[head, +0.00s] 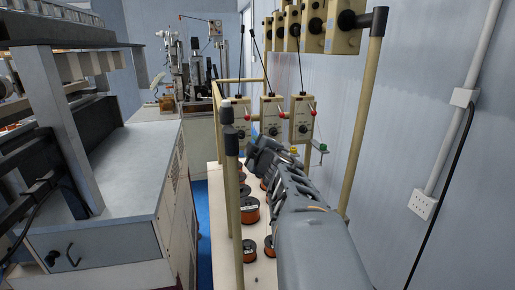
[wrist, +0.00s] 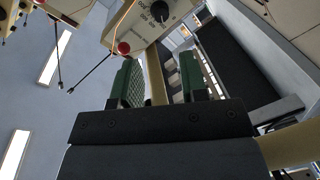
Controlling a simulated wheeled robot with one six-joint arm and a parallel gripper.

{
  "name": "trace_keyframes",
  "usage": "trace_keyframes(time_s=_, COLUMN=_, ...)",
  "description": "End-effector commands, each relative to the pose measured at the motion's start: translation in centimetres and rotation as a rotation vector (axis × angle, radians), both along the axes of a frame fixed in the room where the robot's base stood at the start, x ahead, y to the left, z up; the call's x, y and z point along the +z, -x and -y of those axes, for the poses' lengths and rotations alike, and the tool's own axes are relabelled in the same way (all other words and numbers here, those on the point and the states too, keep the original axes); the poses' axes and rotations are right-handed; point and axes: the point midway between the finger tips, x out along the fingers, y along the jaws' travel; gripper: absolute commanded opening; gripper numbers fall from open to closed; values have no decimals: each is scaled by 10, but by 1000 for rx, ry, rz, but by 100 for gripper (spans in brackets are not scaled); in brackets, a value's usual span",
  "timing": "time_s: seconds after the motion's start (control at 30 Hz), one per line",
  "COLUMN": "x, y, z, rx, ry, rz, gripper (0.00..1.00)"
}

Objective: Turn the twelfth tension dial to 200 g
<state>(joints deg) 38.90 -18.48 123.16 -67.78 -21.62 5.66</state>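Three beige tension units with dark round dials stand in a lower row in the head view: left (head: 242,118), middle (head: 270,117) and right (head: 301,118). More units with black dials (head: 346,20) hang along the top. I cannot tell which dial is the twelfth, and the scale numbers are too small to read. My gripper (head: 262,152) is just below the lower row in the head view, its fingers partly hidden. In the wrist view my gripper (wrist: 163,80) is open and empty, its green pads apart. A unit's black dial (wrist: 160,11) shows beyond the fingertips, apart from them.
Beige frame posts (head: 361,115) stand close to my arm. Copper wire spools (head: 249,210) are on the shelf below. A grey machine cabinet (head: 125,165) stands left, with a blue floor strip between.

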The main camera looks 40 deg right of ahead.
Motion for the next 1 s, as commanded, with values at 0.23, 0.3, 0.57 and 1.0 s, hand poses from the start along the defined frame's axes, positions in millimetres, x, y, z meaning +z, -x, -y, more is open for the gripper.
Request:
trace_keyframes(time_s=0.23, x=2, y=17, z=-6, rx=-1, ry=1, rz=-1, gripper=40)
trace_keyframes(time_s=0.3, x=2, y=18, z=-6, rx=-1, ry=1, rz=-1, gripper=40)
trace_keyframes(time_s=0.57, x=2, y=19, z=-6, rx=1, ry=1, rz=-1, gripper=40)
trace_keyframes(time_s=1.0, x=-3, y=24, z=6, rx=-76, ry=-12, rz=-21, gripper=40)
